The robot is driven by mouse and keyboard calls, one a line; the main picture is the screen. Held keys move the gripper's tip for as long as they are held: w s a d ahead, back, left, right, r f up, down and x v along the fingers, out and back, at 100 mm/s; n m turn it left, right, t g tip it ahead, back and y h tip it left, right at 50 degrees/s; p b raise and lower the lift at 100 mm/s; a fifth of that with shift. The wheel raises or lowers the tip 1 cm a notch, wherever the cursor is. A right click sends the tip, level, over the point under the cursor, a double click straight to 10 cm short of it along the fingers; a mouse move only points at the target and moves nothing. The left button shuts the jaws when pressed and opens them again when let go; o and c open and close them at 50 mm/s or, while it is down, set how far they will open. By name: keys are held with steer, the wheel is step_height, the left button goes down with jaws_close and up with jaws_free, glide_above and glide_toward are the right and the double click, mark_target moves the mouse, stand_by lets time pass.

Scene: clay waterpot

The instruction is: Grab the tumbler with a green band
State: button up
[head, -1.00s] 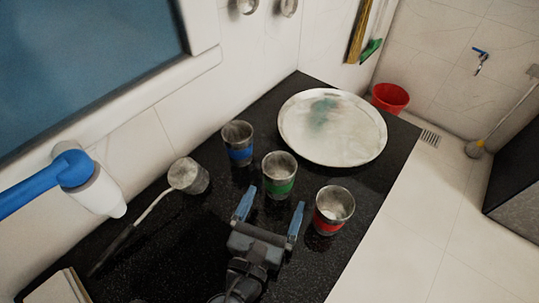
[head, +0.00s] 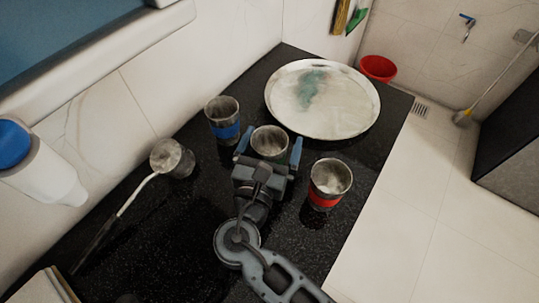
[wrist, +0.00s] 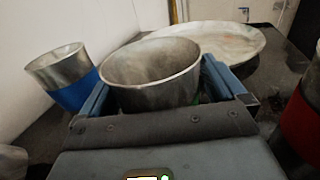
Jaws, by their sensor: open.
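The tumbler with a green band (head: 270,141) is a metal cup standing on the black counter. In the head view its band is mostly hidden behind my gripper (head: 268,150). In the wrist view the tumbler (wrist: 152,75) stands between the two blue fingers of my gripper (wrist: 155,92), with a bit of green low at its right side. The fingers are open, one on each side of the cup. I cannot tell whether either touches it.
A blue-banded tumbler (head: 223,120) stands close on the left, a red-banded one (head: 328,184) on the right. A large metal plate (head: 355,125) lies behind. A long-handled ladle (head: 172,158) lies at left. The counter's right edge drops to the floor.

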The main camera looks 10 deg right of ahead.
steer(key=c, duration=1)
steer(key=shift+c, duration=0.2)
